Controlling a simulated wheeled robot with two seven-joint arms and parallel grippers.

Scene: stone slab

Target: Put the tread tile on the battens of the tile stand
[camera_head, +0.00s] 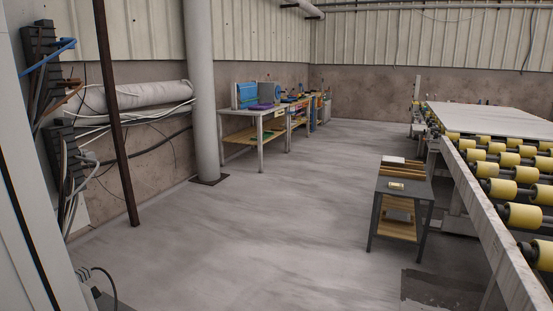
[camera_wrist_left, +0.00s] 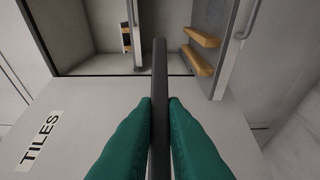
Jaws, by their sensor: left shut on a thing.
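In the left wrist view my left gripper (camera_wrist_left: 160,125) has its two green fingers shut on a thin dark slab, the tread tile (camera_wrist_left: 160,65), seen edge-on. Its faces are hidden from this view. In the head view a small dark table, which looks like the tile stand (camera_head: 410,190), stands right of centre, far from me. Brown wooden strips, which look like battens (camera_head: 401,169), lie on its top towards the back, with a pale flat piece (camera_head: 392,160) behind them. A small yellowish item (camera_head: 396,185) is on its front part. Neither gripper shows in the head view.
In the left wrist view a pale panel lettered TILES (camera_wrist_left: 40,137) lies below an opening with wooden blocks (camera_wrist_left: 199,62) and a handle. In the head view a roller conveyor (camera_head: 485,240) runs along the right, a dark pole (camera_head: 118,120) stands left, and the middle floor is clear.

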